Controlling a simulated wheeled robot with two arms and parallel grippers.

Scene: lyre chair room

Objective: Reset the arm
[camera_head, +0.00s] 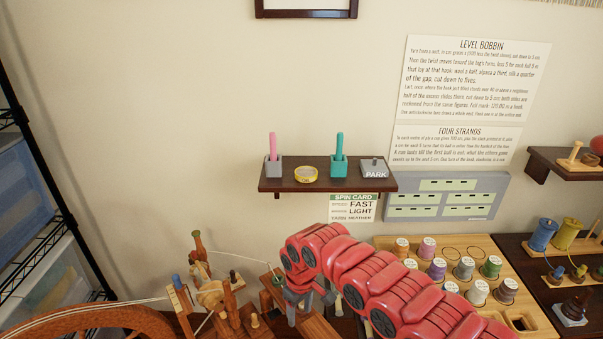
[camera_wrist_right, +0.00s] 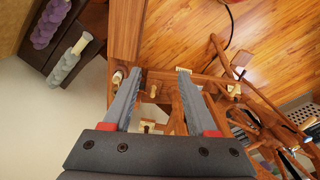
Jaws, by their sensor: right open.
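My right arm (camera_head: 390,285), with red and black links, reaches in from the lower right of the head view toward the middle. My right gripper (camera_head: 310,305) points down at the arm's end, close to the wooden spinning wheel frame (camera_head: 235,310); its tips are partly hidden. In the right wrist view, the two grey fingers of the right gripper (camera_wrist_right: 160,75) are spread apart with nothing held between them. Wooden frame parts (camera_wrist_right: 165,92) show beyond and between the fingers; I cannot tell whether they touch. My left gripper is in neither view.
A wall shelf (camera_head: 325,187) holds a pink and a teal item in stands, a yellow tape roll (camera_head: 305,173) and a grey PARK block (camera_head: 374,168). A wooden spool tray (camera_head: 480,260) lies right, partly behind my arm. A black rack (camera_head: 40,200) stands left.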

